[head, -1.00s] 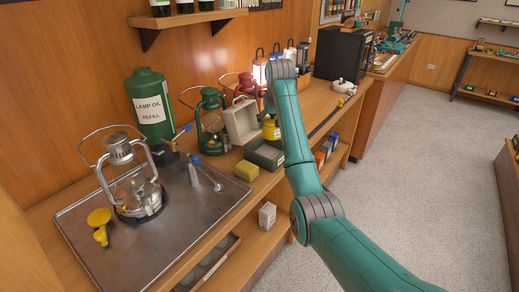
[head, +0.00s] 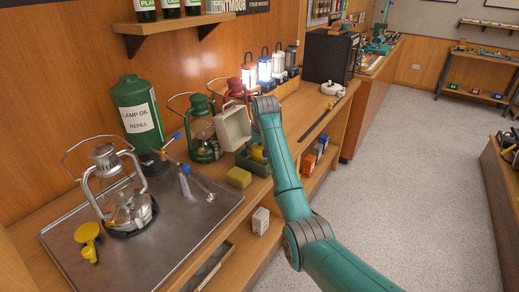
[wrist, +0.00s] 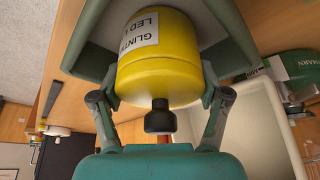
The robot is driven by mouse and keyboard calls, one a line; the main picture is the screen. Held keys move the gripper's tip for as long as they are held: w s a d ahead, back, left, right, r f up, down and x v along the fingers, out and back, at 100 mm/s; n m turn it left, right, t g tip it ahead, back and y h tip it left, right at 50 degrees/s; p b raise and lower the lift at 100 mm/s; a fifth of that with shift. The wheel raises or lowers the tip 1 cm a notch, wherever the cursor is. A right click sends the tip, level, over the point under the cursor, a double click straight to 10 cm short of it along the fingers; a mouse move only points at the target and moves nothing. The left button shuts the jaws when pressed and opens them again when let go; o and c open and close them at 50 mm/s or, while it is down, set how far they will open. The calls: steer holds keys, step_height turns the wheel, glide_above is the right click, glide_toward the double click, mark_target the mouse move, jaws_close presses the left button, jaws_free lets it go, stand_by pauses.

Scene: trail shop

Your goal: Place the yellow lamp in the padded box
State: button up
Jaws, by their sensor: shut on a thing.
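The yellow lamp (wrist: 155,75) has a white label and a black knob. In the wrist view it is between the two fingers of my gripper (wrist: 163,92), which is shut on it. The dark green padded box (wrist: 88,50) has a grey inside and surrounds the lamp's far end in that view. In the head view the lamp (head: 257,152) shows at the opening of the box (head: 252,166), partly behind my arm. My fingers are hidden there. I cannot tell whether the lamp touches the box's floor.
A cream case (head: 233,126) stands close behind the box, beside a green lantern (head: 204,130). A metal tray (head: 165,228) holds a silver lantern (head: 125,195).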

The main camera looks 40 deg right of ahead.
steer(key=shift+f, duration=0.1)
steer(key=o, duration=1.6)
steer(key=v, duration=1.2)
